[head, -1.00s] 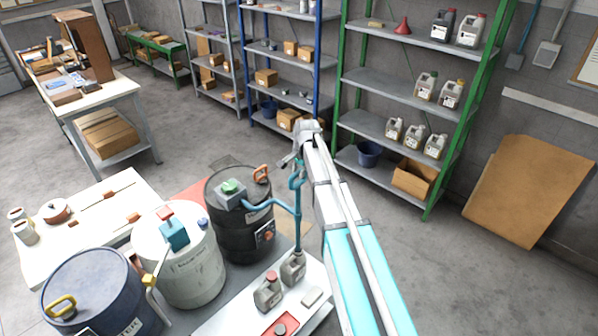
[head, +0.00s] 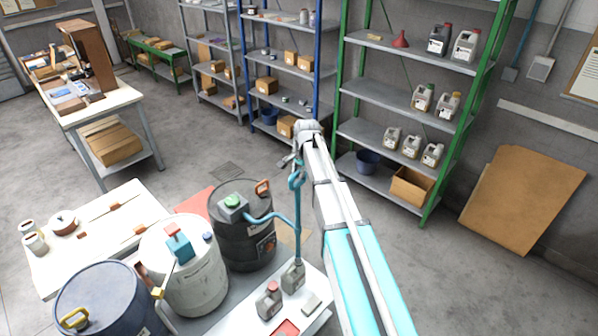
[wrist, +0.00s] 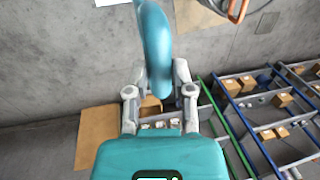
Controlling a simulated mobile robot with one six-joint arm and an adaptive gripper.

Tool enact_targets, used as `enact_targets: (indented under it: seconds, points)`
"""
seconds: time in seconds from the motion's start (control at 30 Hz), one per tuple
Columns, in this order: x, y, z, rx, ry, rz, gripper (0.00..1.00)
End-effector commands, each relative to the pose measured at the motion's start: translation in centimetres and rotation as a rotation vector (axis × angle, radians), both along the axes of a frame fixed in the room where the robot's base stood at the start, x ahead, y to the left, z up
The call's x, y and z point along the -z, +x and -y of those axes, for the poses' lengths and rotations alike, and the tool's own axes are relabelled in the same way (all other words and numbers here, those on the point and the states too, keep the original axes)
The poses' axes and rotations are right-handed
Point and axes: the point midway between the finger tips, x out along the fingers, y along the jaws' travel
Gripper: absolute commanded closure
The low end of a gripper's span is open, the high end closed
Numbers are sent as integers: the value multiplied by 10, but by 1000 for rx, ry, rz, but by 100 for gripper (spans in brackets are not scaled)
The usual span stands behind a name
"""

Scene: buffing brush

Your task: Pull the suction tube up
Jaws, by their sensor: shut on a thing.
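The teal suction tube (head: 298,215) runs from the green-topped pump on the black drum (head: 243,225) and stands upright over a small grey jug (head: 293,277). Its lower end is at the jug's mouth; whether it is still inside, I cannot tell. My gripper (head: 294,163) is at the tube's looped top end. In the wrist view the tube (wrist: 155,45) passes between the two fingers of my gripper (wrist: 157,80), which are shut on it. Part of the grip is hidden behind the tube.
A white drum (head: 183,270) with a teal pump and a blue drum (head: 105,305) stand left of the black drum. A second jug (head: 269,301) stands beside the first on a light bench. Shelves (head: 405,90) line the back wall. Open floor lies to the right.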

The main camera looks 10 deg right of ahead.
Motion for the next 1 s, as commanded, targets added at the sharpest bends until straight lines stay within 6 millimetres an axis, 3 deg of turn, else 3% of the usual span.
enact_targets:
  seconds: [0.13,0.53,0.57,0.7,1.0]
  points:
    - [-13,2,-1,0,2,4,100]
    - [-14,3,-1,0,3,6,100]
    - [-14,3,-1,0,3,6,64]
    - [-14,2,-1,0,2,5,38]
    - [-13,1,0,0,1,2,35]
